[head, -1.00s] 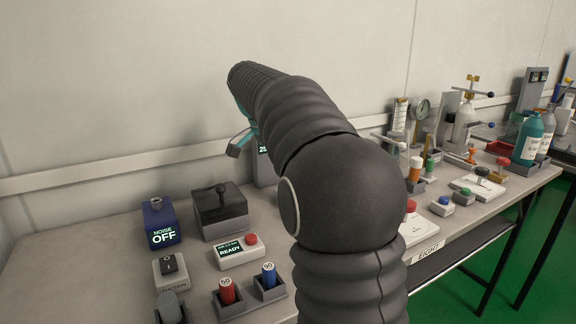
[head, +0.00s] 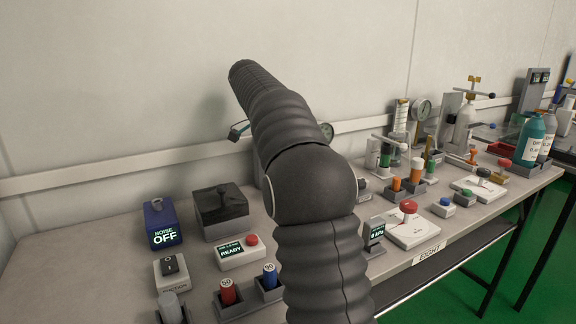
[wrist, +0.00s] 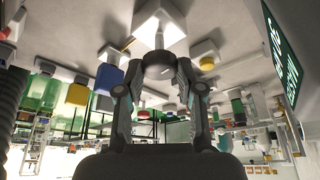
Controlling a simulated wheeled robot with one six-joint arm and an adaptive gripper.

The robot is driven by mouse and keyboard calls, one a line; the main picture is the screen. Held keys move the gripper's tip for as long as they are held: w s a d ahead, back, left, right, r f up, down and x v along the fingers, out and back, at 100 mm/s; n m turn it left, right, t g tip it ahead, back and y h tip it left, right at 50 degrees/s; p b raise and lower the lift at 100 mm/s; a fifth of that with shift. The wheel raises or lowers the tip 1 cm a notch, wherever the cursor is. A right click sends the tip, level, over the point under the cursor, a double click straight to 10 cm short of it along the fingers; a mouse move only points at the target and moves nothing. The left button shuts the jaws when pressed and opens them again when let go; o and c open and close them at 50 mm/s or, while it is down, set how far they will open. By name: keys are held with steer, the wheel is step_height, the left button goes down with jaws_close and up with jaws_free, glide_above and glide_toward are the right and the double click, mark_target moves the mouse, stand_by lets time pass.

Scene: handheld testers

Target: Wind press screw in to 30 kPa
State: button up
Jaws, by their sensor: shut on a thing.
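My gripper (wrist: 159,72) shows in the wrist view, its two fingers closed on the sides of a dark round knob (wrist: 158,66). A pale shaft runs from this knob to a white block; I cannot tell for sure that this is the press screw. In the head view my arm hides the gripper's jaws and what they hold; only a small teal part shows left of the arm. A small grey readout (head: 375,232) stands right of my arm, with green text that seems to read 0 kPa.
A red knob on a white base (head: 412,229) stands beside the readout. A ready box (head: 240,252), a noise box (head: 162,225) and coloured cylinders stand at the left. The wall is close behind.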

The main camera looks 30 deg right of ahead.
steer(key=shift+m, duration=0.5)
steer(key=o, duration=1.2)
steer(key=shift+c, duration=0.2)
